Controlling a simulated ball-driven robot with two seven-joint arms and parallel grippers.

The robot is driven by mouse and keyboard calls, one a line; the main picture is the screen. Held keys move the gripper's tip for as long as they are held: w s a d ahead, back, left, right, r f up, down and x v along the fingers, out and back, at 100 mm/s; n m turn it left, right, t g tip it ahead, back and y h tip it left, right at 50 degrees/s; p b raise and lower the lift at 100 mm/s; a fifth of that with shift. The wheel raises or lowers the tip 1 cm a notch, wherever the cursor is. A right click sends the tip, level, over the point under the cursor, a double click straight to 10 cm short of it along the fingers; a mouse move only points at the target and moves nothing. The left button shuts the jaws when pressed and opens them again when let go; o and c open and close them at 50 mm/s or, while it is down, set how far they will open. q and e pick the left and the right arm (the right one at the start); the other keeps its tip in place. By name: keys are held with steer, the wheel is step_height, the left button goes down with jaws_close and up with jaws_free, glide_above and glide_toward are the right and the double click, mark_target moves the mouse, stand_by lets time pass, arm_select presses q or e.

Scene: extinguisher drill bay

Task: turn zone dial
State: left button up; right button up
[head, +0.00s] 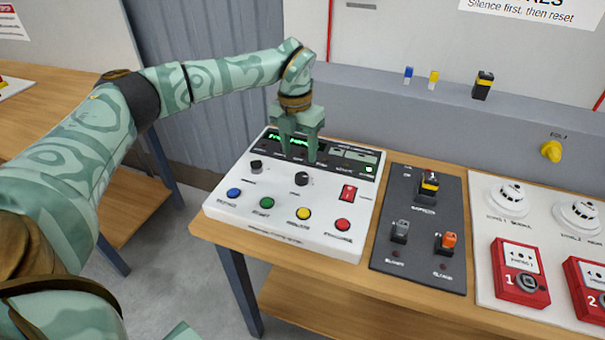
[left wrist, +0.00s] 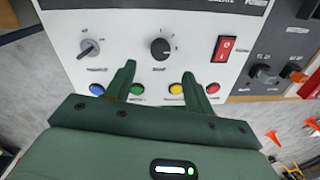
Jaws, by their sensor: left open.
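The white control panel (head: 290,237) stands on the wooden table. Its black dial (head: 302,179), which I take as the zone dial, is right of a second dark knob (head: 255,167). In the left wrist view the dial (left wrist: 161,49) has small marks around its upper right side, and the other knob (left wrist: 88,48) is to its left. My left gripper (head: 297,156) is open and empty over the back of the panel, pointing down. In the left wrist view its fingers (left wrist: 159,80) spread to either side of the dial, apart from it. My right gripper is out of sight.
Blue, green, yellow and red buttons (head: 303,213) line the panel's front, with a red rocker switch (head: 348,194) at right. A dark switch plate (head: 416,262) and a white board with red call points (head: 519,272) lie further right. A grey wall ledge (head: 390,94) runs behind.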

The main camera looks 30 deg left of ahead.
mark_target(301, 176)
arm_select(q)
steer(key=f, duration=0.2)
steer(key=f+b, duration=0.1)
steer(key=f, duration=0.4)
steer(key=shift+d+f, duration=0.25)
steer(key=shift+f, duration=0.05)
steer(key=shift+c, duration=0.2)
steer(key=c, duration=0.9)
